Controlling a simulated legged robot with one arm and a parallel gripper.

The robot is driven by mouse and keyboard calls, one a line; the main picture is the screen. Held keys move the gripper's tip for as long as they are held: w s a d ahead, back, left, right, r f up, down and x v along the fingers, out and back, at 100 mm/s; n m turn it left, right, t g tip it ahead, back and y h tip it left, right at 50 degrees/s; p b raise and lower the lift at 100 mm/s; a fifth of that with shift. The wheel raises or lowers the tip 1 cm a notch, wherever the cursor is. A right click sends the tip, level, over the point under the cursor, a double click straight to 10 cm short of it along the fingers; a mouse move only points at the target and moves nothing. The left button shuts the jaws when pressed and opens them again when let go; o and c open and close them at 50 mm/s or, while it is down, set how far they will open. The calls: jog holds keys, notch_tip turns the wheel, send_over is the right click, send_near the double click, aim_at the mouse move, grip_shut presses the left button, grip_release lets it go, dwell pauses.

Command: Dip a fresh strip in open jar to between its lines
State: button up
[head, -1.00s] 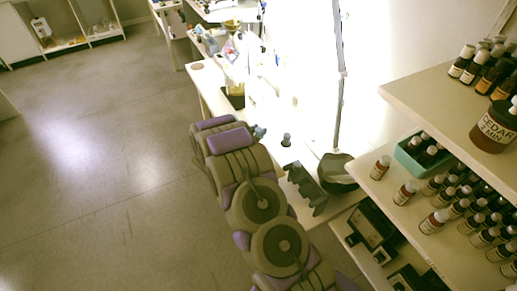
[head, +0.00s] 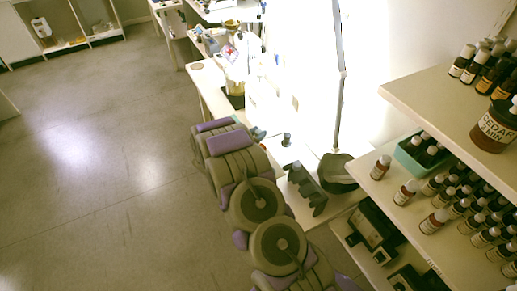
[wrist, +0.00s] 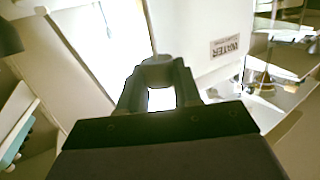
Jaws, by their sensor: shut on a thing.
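A gap shows between the fingers farther back. In the head view my arm covers most of the gripper; only a small grey-blue part shows past the arm's far end, over the white bench. I cannot pick out a paper strip or its lines in either view. I cannot tell which vessel is the open jar.
A white block labelled WATER (wrist: 205,35) stands just beyond my gripper. At right, shelves hold a teal tray (head: 408,160), several small bottles and a large cedar bottle (head: 492,130). Floor at left is clear.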

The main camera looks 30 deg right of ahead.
jog(key=shift+f, duration=0.6)
dwell(0.9)
dwell(0.7)
jog(key=shift+r+p, duration=1.8)
jog(key=shift+r, duration=1.1)
